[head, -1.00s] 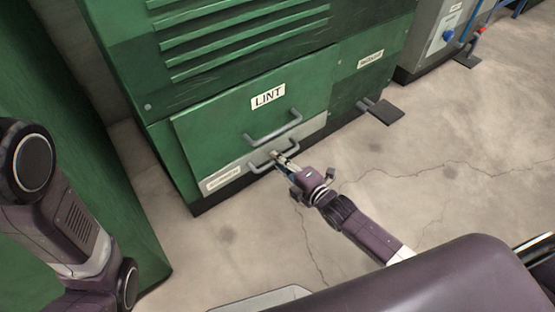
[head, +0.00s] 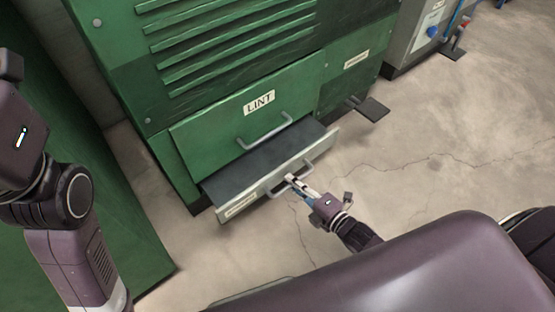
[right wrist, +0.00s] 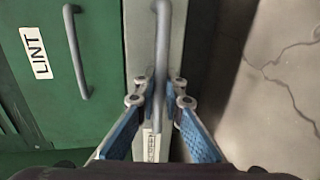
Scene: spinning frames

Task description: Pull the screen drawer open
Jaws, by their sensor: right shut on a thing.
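The screen drawer (head: 236,208) is a shallow drawer with a pale front at the foot of the green machine. It stands partly out, and its dark top surface shows in the head view. My right gripper (head: 290,179) is shut on the drawer's grey bar handle (head: 318,160). In the right wrist view the blue-padded fingers (right wrist: 161,95) close on both sides of the handle (right wrist: 161,30), in front of the pale drawer front (right wrist: 140,50). My left arm is at the left of the head view, but its gripper is out of the picture.
Above the drawer is the green LINT panel (head: 215,125) with its own bar handle (head: 265,131), shut. A dark pedal (head: 371,109) sticks out at the machine's right. A green cabinet (head: 110,240) stands at left. The concrete floor (head: 440,150) at right is clear.

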